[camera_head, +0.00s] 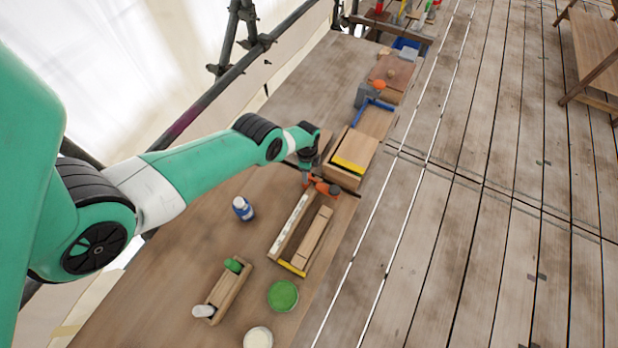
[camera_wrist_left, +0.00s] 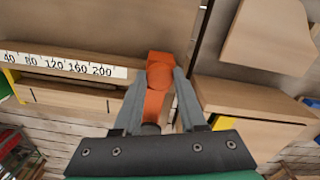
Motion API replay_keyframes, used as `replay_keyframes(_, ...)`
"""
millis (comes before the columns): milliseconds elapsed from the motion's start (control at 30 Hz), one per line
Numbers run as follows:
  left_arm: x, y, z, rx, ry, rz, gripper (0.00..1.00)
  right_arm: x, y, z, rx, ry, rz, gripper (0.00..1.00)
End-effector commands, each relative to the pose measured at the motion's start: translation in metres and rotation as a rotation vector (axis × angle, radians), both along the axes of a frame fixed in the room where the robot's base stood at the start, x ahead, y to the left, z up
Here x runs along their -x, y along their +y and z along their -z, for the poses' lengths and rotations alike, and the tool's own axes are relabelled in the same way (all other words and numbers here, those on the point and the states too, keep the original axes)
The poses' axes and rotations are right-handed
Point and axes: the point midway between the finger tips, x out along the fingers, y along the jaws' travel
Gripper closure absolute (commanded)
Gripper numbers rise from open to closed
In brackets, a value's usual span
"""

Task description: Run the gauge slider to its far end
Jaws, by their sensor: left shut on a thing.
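The gauge (camera_head: 287,238) is a wooden frame with a white number scale and a yellow end piece, lying on the bench. Its scale (camera_wrist_left: 65,64) reads up to 200 in the left wrist view. The orange slider (camera_wrist_left: 160,72) sits just past the 200 end of the scale. My left gripper (camera_wrist_left: 159,80) is shut on the slider, one grey finger on each side of it. In the head view the left gripper (camera_head: 315,182) is at the far end of the gauge, with orange showing beside it. My right gripper is in neither view.
A wooden box with a yellow strip (camera_head: 348,164) stands just beyond the gripper. Nearer are a white and blue bottle (camera_head: 243,208), a green round container (camera_head: 282,295), a pale round container (camera_head: 258,338) and a small wooden tray (camera_head: 229,290). Bare bench lies left of the gauge.

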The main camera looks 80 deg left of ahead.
Motion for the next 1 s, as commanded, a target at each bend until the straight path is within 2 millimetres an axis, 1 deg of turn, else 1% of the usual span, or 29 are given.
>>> replay_keyframes(67, -0.003, 0.002, 0.001, -0.008, -0.010, -0.001, 1.00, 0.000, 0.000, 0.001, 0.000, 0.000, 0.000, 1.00)
replay_keyframes(100, -0.003, 0.002, 0.001, -0.008, -0.010, -0.001, 0.56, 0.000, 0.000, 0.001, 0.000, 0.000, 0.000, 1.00)
replay_keyframes(233, -0.002, 0.002, 0.000, -0.008, -0.009, -0.001, 0.32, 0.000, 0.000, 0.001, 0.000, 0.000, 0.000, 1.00)
replay_keyframes(267, -0.002, 0.002, 0.000, -0.007, -0.008, -0.001, 0.29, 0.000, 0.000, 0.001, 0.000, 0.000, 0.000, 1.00)
replay_keyframes(533, -0.002, 0.001, 0.000, -0.005, -0.006, -0.001, 0.29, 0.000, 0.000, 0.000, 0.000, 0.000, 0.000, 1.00)
replay_keyframes(667, -0.002, 0.001, -0.007, -0.005, -0.006, -0.001, 0.29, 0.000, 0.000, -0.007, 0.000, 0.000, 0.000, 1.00)
replay_keyframes(767, -0.002, 0.001, -0.020, -0.005, -0.006, -0.001, 0.29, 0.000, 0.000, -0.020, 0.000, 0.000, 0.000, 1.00)
replay_keyframes(867, -0.002, 0.001, -0.039, -0.005, -0.006, -0.001, 0.29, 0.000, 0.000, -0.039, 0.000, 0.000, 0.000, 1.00)
replay_keyframes(1000, -0.002, 0.001, -0.072, -0.006, -0.006, -0.001, 0.29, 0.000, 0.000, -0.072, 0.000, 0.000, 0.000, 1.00)
